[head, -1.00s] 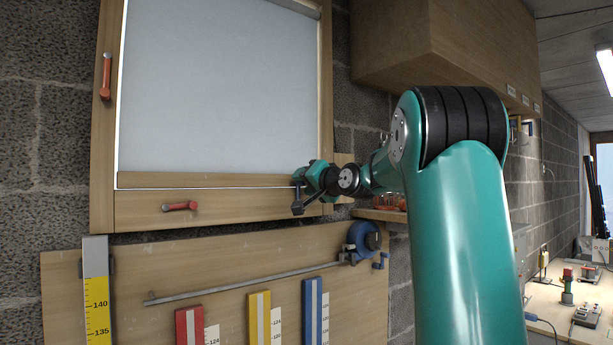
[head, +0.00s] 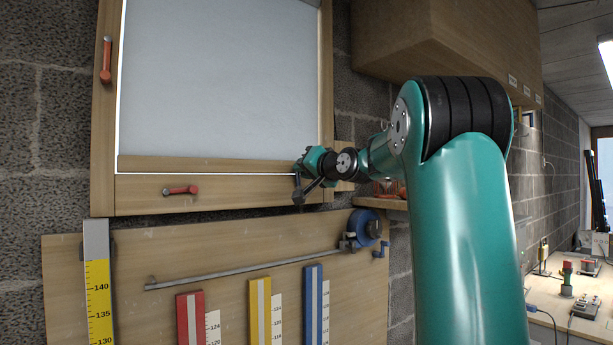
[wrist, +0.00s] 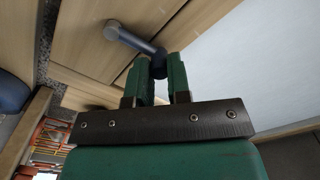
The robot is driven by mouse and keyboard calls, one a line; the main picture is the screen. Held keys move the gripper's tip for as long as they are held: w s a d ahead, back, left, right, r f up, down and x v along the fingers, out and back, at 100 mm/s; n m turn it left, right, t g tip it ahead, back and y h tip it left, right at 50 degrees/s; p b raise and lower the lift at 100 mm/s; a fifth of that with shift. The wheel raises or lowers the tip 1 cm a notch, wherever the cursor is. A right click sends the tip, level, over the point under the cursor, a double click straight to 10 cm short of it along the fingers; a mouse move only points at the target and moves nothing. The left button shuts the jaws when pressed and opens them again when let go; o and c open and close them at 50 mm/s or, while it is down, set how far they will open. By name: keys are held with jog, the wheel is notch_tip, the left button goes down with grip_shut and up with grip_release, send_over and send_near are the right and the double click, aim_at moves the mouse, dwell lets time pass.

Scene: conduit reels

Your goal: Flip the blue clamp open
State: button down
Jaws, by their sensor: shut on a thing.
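The blue clamp (wrist: 138,38) is a blue-grey lever at the top of the wrist view, with a round pivot on the wooden frame and a dark knob at its free end. My gripper (wrist: 160,72) is shut on the knob end between its two green fingers. In the head view my gripper (head: 299,183) is at the lower right corner of the framed panel (head: 225,88). There the clamp is mostly hidden behind the gripper, and its exact angle cannot be told.
Two red clamps, one at the upper left (head: 105,60) and one at the bottom (head: 180,190), sit on the frame. Below are a board with a grey rod (head: 240,270) and a blue reel (head: 364,226). A wooden cabinet (head: 440,45) hangs at the upper right.

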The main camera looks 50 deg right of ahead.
jog(key=a+f+n+b, duration=0.1)
jog(key=n+b, duration=0.3)
jog(key=b, duration=0.1)
jog(key=a+f+n+b, duration=0.1)
jog(key=n+b, duration=0.2)
jog(key=b, duration=0.2)
jog(key=w+a+f+n+b, duration=0.1)
jog(key=a+n+b, duration=0.1)
jog(key=n+b, duration=0.2)
jog(key=shift+f+n+b, duration=0.25)
jog(key=shift+n+b, duration=0.05)
jog(key=shift+b, duration=0.25)
jog(key=n+b, duration=0.2)
jog(key=f+n+b, duration=0.1)
jog(key=n, duration=0.1)
jog(key=shift+a, duration=0.3)
jog(key=shift+f+b, duration=0.1)
jog(key=shift+b, duration=0.25)
jog(key=c, duration=1.1)
grip_release()
jog(key=shift+o, duration=0.2)
jog(key=b+v, duration=0.4)
jog(key=v, duration=1.3)
jog(key=shift+s, duration=0.15)
